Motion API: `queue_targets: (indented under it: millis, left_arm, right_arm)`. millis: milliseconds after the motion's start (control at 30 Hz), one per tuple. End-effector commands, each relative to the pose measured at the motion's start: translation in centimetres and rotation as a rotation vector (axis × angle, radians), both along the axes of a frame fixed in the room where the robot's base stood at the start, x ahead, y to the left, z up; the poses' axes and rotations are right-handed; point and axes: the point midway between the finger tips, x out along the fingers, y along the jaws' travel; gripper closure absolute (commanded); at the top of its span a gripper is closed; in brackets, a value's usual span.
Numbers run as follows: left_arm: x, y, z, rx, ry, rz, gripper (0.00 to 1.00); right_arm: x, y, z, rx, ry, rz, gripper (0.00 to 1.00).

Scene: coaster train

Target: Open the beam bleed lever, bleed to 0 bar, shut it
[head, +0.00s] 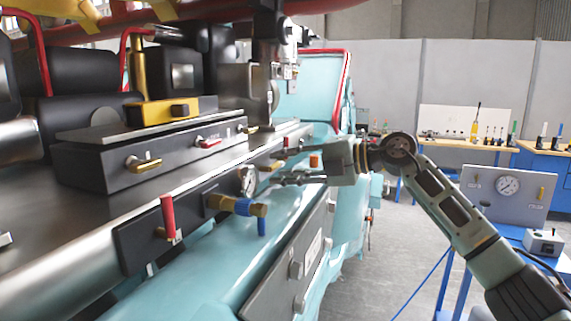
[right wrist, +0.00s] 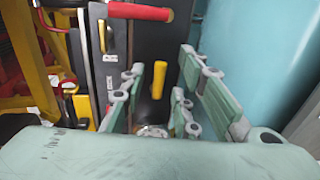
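A yellow lever (head: 271,166) sticks out from the dark panel on the side of the beam (head: 215,170). I cannot read a label saying whether it is the bleed lever. My right gripper (head: 287,166) is open beside it. In the right wrist view the yellow lever (right wrist: 158,80) stands between the spread fingers (right wrist: 160,92), with gaps on both sides. A round gauge (head: 247,181) sits just left of the yellow lever; its reading is too small to tell. In the right wrist view the gauge (right wrist: 150,131) is mostly hidden by the gripper. My left gripper is not in view.
A red lever (head: 167,217) and a brass valve with a blue handle (head: 243,206) project nearby on the beam's side. A red handle (right wrist: 140,11) lies ahead of the fingers. A blue stand with a gauge panel (head: 505,190) is at the right. Grey floor is clear between.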

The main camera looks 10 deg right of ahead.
Motion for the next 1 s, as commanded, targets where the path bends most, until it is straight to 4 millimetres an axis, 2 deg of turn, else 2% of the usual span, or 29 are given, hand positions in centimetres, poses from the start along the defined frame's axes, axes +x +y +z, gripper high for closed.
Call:
queue_targets:
  millis: [67,400,1000]
  left_arm:
    - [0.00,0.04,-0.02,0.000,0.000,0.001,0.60]
    - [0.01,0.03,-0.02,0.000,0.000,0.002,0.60]
    - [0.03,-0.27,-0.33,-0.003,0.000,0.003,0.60]
  right_arm:
    - [-0.01,0.00,-0.03,0.000,0.000,0.000,0.72]
    - [-0.03,0.01,-0.02,0.000,0.000,0.001,1.00]
    - [-0.08,0.00,0.13,-0.048,-0.068,0.000,1.00]
